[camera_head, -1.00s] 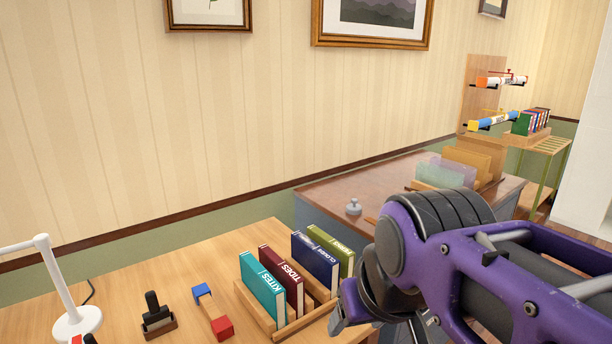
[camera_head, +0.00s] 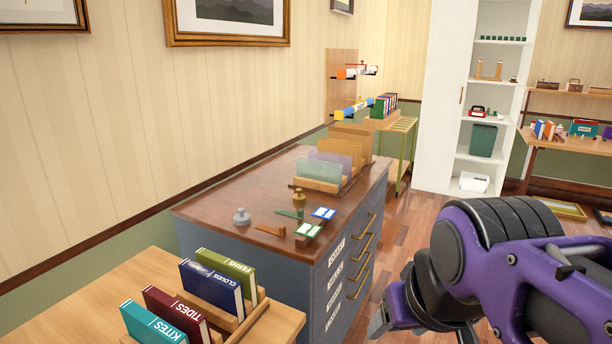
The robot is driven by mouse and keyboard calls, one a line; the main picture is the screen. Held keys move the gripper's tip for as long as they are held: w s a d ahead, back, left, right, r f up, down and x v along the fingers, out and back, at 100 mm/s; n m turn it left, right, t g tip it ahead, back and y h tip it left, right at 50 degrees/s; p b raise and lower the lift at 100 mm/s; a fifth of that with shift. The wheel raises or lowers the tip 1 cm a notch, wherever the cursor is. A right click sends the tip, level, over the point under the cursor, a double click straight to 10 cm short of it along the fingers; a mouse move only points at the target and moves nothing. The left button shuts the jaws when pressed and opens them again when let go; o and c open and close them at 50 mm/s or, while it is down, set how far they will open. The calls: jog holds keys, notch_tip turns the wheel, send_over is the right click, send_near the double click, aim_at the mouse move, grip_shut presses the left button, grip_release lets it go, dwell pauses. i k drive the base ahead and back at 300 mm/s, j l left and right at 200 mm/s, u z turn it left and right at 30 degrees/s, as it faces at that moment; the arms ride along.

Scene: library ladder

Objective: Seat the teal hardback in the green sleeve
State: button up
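A teal hardback marked KITES (camera_head: 150,326) stands at the near end of a wooden rack (camera_head: 262,326) on the light wooden table, partly cut off by the lower edge. A maroon TIDES book, a navy CLOUDS book and an olive FERNS book stand behind it. I cannot pick out the green sleeve with certainty. A teal box (camera_head: 584,128) with a pale label sits among books on a far right table, too small to identify. My gripper (camera_head: 384,318) is at the lower middle right, beyond the blue cabinet's right side, apart from the books. Its fingers are unclear.
A blue drawer cabinet (camera_head: 345,262) with a brown top stands ahead. It carries a grey weight (camera_head: 241,217), a brass weight (camera_head: 299,197), small labelled pieces and a file rack. A white shelf unit (camera_head: 440,110) stands behind. Wooden floor (camera_head: 405,215) is clear right of the cabinet.

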aim_at(316, 170)
jog(key=u, duration=1.5)
jog(key=l+u, duration=0.65)
jog(key=u, duration=0.5)
jog(key=k+l, duration=0.15)
jog(key=l, duration=0.15)
jog(key=k+l, duration=0.15)
jog(key=l, duration=0.15)
jog(key=i+j+z, duration=0.15)
jog(key=j, duration=0.15)
